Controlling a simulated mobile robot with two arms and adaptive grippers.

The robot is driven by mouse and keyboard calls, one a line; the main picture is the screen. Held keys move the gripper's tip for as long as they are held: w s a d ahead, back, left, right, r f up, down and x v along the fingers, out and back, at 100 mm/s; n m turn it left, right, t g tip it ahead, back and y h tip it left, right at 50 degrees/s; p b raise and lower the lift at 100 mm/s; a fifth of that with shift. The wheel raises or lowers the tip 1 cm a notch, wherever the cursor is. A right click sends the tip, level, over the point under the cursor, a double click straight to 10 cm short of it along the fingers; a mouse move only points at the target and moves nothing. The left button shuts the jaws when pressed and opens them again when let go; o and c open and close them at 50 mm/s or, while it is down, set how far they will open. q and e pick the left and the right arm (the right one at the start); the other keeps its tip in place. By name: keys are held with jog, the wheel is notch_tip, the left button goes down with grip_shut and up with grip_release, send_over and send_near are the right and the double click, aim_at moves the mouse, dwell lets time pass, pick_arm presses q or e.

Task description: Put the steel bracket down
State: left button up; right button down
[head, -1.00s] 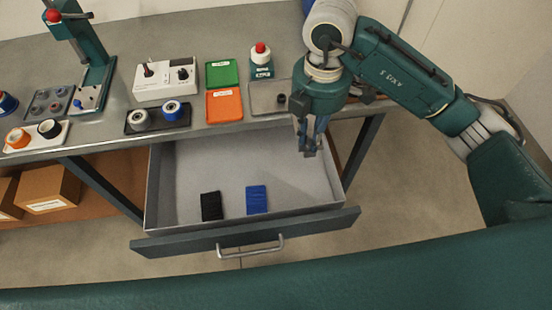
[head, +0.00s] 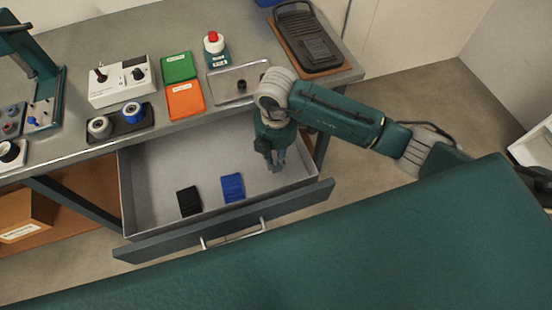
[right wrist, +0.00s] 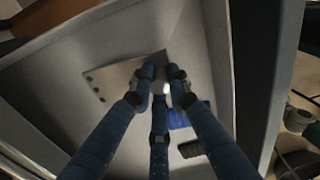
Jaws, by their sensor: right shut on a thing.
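My right gripper (head: 275,164) is over the right part of the open drawer (head: 160,205), fingers pointing down. In the right wrist view its three blue fingers (right wrist: 161,84) are closed together on the steel bracket (right wrist: 115,80), a flat grey plate with small dark holes. The bracket sticks out to the left of the fingertips, above or on the drawer floor; I cannot tell whether it touches. In the head view the bracket is hidden by the gripper and arm. My left gripper is not in view.
A black block (head: 190,202) and a blue block (head: 232,187) lie in the drawer near its front. The drawer's middle and back left are bare. On the bench above stand a green tray (head: 179,67), an orange tray (head: 185,101) and a red-topped bottle (head: 215,48).

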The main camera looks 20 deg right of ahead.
notch_tip(320, 180, down, 2)
jog(key=shift+f, duration=0.1)
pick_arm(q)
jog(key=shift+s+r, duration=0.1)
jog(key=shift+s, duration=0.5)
pick_arm(e)
jog(key=c, duration=1.7)
grip_release()
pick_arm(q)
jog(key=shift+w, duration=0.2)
pick_arm(e)
jog(key=shift+o, duration=0.2)
jog(key=shift+r, duration=0.2)
notch_tip(320, 180, up, 10)
jog(key=shift+r+b, duration=0.2)
jog(key=shift+b, duration=0.85)
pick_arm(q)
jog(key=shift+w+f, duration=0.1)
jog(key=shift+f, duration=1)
pick_arm(e)
jog(key=shift+r, duration=0.65)
